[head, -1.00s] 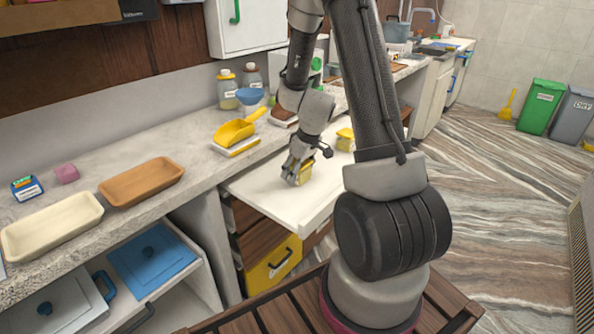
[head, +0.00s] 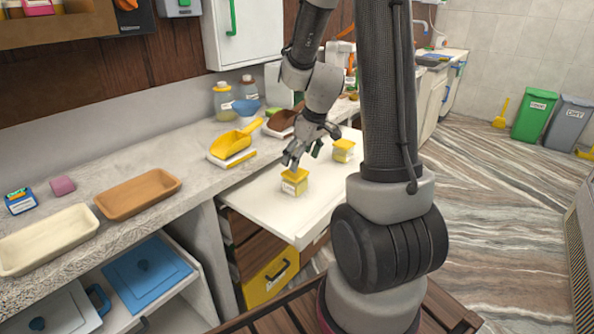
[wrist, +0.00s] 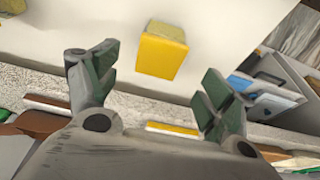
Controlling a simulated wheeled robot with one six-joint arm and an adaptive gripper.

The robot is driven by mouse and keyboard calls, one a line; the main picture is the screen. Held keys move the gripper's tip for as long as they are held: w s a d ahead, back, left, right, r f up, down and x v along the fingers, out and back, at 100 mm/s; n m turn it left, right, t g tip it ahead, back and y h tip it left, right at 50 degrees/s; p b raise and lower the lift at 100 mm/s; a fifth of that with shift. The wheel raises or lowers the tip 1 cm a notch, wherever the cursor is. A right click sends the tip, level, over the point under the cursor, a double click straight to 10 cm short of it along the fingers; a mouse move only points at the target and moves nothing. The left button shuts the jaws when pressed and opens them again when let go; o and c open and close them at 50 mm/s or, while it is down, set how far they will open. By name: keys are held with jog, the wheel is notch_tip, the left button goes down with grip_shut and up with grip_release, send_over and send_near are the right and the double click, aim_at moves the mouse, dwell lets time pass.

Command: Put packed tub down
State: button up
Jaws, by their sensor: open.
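In the wrist view the yellow tub (wrist: 162,52) lies beyond and between the open fingertips of my gripper (wrist: 155,85), with nothing held. A second yellow tub (head: 343,151) stands farther back on the same board.
A brown tray (head: 138,193) and a cream tray (head: 45,240) lie at left. The board's front right is clear.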

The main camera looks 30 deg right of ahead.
jog(key=s+a+r+m, duration=0.1)
jog(key=s+a+r, duration=0.4)
jog(key=s+r, duration=0.65)
jog(key=s+r+m, duration=0.1)
jog(key=s+r, duration=0.2)
jog(key=s, duration=0.2)
jog(key=s+r+m+t+h, duration=0.1)
jog(key=s+r+m, duration=0.1)
jog(key=s, duration=0.3)
jog(key=shift+s+a+r, duration=0.25)
jog(key=shift+a+r, duration=0.15)
jog(key=shift+r, duration=0.1)
